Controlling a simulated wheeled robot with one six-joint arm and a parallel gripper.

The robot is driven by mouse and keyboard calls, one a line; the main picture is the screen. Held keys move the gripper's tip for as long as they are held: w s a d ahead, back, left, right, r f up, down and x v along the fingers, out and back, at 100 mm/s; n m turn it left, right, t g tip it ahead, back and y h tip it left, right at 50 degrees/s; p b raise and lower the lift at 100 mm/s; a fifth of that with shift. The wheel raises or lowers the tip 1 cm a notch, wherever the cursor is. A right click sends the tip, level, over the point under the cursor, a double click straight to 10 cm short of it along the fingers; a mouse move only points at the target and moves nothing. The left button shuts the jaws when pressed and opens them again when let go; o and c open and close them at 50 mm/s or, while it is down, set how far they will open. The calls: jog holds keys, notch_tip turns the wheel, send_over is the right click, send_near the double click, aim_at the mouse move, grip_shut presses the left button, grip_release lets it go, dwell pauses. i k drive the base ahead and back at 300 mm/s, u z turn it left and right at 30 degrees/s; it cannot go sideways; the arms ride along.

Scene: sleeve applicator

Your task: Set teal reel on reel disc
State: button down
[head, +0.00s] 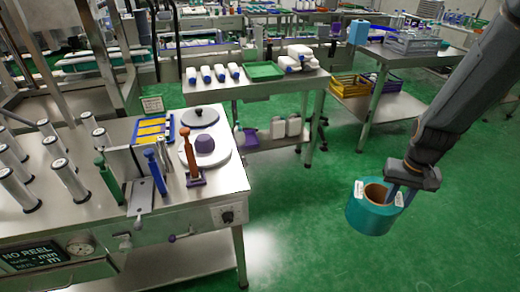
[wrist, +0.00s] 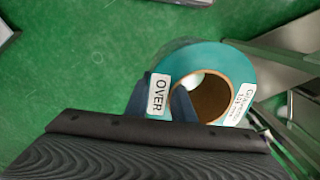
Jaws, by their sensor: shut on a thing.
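The teal reel (head: 372,218) hangs from my gripper (head: 400,188) over the green floor at the right of the head view. It has a brown core and white labels. The wrist view shows the reel (wrist: 232,62) close up, with my gripper (wrist: 160,105) shut across its ring wall, one finger at the core opening and one outside, beside a label reading "OVER". The white round reel disc (head: 219,156) lies on the steel machine top at the left, well apart from the reel. A purple hub (head: 205,143) stands on the disc.
Near the disc stand an orange-handled lever (head: 190,152), a blue lever (head: 155,170) and a grey disc with a knob (head: 200,118). Several silver rollers (head: 70,185) stand at the left. A bench with bottles (head: 255,82) is behind. Open floor separates the machine and my arm.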

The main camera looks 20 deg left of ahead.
aim_at(206, 147)
jog(key=u, duration=1.1)
